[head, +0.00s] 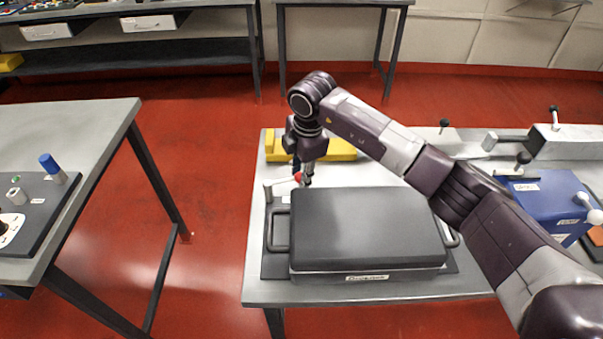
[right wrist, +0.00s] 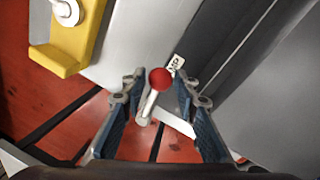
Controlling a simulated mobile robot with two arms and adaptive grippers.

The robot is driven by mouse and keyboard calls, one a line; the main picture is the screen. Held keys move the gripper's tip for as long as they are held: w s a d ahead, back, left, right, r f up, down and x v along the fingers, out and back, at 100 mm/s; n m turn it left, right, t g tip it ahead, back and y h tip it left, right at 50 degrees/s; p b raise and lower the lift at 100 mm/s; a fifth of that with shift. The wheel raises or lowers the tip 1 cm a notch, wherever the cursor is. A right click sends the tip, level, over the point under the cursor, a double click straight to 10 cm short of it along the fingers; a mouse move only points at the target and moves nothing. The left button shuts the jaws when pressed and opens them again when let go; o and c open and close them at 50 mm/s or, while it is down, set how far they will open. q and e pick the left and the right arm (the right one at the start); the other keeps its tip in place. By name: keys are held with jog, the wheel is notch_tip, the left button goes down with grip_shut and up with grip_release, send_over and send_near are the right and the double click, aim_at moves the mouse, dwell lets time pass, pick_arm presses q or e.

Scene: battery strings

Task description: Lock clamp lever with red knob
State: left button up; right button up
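The red knob (head: 298,177) tops the clamp lever at the back left corner of a dark grey case. In the right wrist view the red knob (right wrist: 159,79) sits between the fingertips, on a pale lever (right wrist: 150,104) that slants down and left. My right gripper (head: 306,180) points down at the knob; in the right wrist view its blue-grey fingers (right wrist: 157,85) are apart on either side, with gaps to the knob. The dark case (head: 365,225) lies flat on the table with a label on its front. My left gripper is not in view.
A yellow block (head: 340,151) lies behind the case. A blue box (head: 545,200) with levers and a grey fixture (head: 570,142) stand to the right. Another table (head: 95,125) stands at the left, with red floor between.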

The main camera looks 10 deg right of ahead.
jog(key=shift+o, duration=0.9)
jog(key=shift+r, duration=0.2)
notch_tip(320, 180, up, 11)
jog(key=s, duration=0.2)
jog(key=shift+d+r, duration=0.2)
jog(key=shift+d, duration=0.2)
jog(key=shift+s, duration=0.1)
